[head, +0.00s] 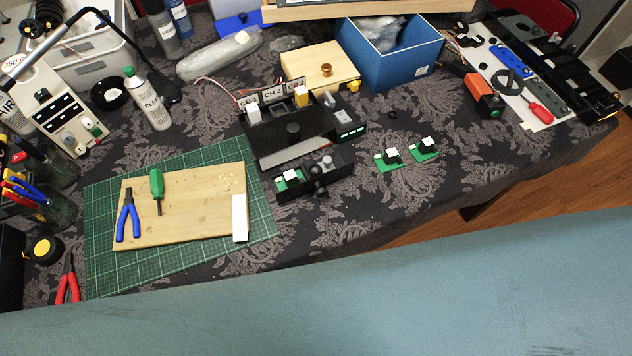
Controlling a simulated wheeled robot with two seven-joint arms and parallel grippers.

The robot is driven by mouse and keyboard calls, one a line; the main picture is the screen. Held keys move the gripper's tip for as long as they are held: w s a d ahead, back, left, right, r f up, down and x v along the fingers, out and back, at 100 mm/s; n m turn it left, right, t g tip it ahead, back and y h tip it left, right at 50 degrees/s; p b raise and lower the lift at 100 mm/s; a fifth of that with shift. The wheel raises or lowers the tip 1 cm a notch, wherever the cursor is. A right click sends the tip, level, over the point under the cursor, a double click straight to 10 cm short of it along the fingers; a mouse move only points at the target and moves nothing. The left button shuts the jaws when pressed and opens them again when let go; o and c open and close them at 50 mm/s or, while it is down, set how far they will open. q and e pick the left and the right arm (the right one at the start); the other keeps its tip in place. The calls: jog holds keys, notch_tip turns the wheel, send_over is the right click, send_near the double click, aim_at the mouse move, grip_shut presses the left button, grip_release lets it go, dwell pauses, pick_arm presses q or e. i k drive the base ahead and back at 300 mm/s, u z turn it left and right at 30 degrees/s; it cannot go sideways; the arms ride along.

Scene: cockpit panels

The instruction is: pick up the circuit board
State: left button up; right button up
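Two small green circuit boards lie on the dark patterned tablecloth right of centre in the head view. The left circuit board (387,162) carries a black part and a white block. The right circuit board (424,149) beside it looks alike. Another green board (288,180) with a white block sits in a black device (312,179) in the middle of the table. I cannot tell which board the task means. Neither of my grippers is in view, so their states do not show.
A black panel box (290,130) stands behind the device, with a blue box (400,60) further back. A wooden board (180,205) with pliers and a screwdriver lies on a green mat (105,270) at left. Cloth right of the small boards is clear.

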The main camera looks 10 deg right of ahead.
aim_at(290, 179)
jog(key=z, duration=0.95)
jog(key=k, duration=1.4)
jog(key=u, duration=1.2)
jog(key=i, duration=0.5)
jog(key=z, duration=0.05)
